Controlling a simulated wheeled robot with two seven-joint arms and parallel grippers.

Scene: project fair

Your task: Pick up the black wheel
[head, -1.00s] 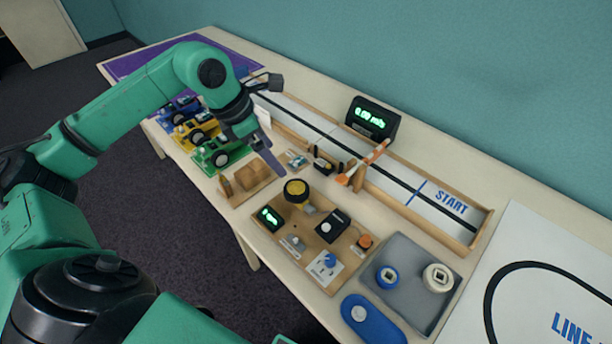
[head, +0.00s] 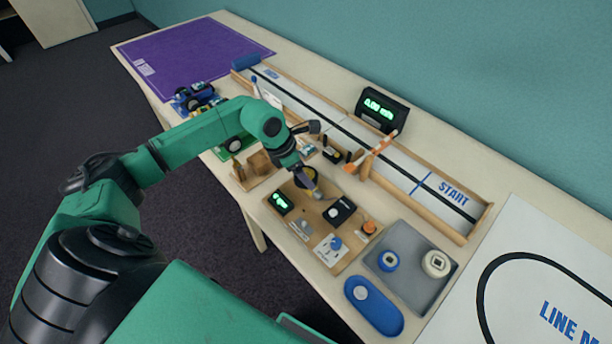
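A black wheel (head: 299,184) with a yellow centre is at the back of the wooden board (head: 282,222). A yellow part (head: 318,196) shows just below it. My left gripper (head: 312,187) comes down right over the wheel, and its fingers hide much of it. I cannot tell whether the fingers touch the wheel or how far apart they are. My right gripper is not in view.
The board carries a lit green display (head: 281,202) and a black box (head: 340,210). A grey tray (head: 418,285) with blue and white round parts and a blue oval dish (head: 385,318) stand nearer. A wooden-walled track (head: 400,182) runs behind.

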